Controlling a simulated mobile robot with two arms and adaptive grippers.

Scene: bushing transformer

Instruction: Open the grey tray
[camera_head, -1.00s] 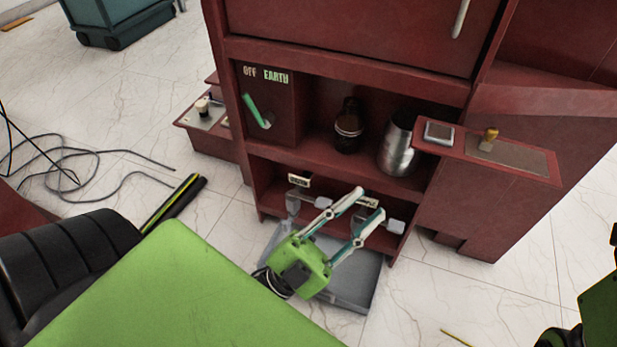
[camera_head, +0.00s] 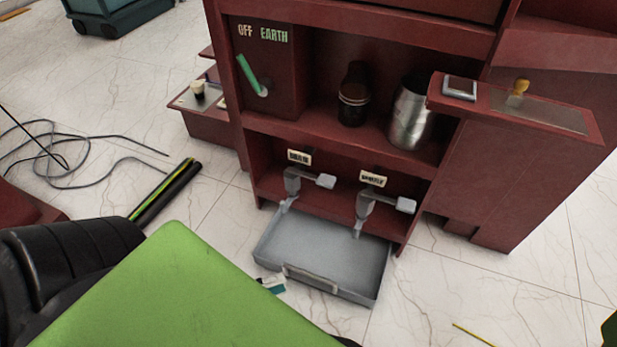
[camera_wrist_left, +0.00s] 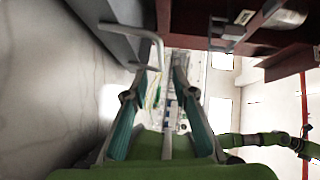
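The grey tray (camera_head: 350,263) extends out in front of the dark red cabinet at floor level, with its empty inside showing. Its grey handle (camera_head: 310,278) is on the front wall; the handle also shows in the left wrist view (camera_wrist_left: 138,31). My left gripper (camera_head: 272,284) is just left of the handle, mostly hidden behind my green arm. In the left wrist view its two teal fingers (camera_wrist_left: 162,68) are apart, with the handle close to the fingertips; I cannot tell whether they touch. My right gripper is out of view.
Two grey valves with levers, the left (camera_head: 293,183) and the right (camera_head: 367,207), hang above the tray. A dark bottle (camera_head: 353,97) and a metal jug (camera_head: 408,120) stand on the shelf above. A red side ledge (camera_head: 545,112) juts out right. Floor in front right is mostly clear.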

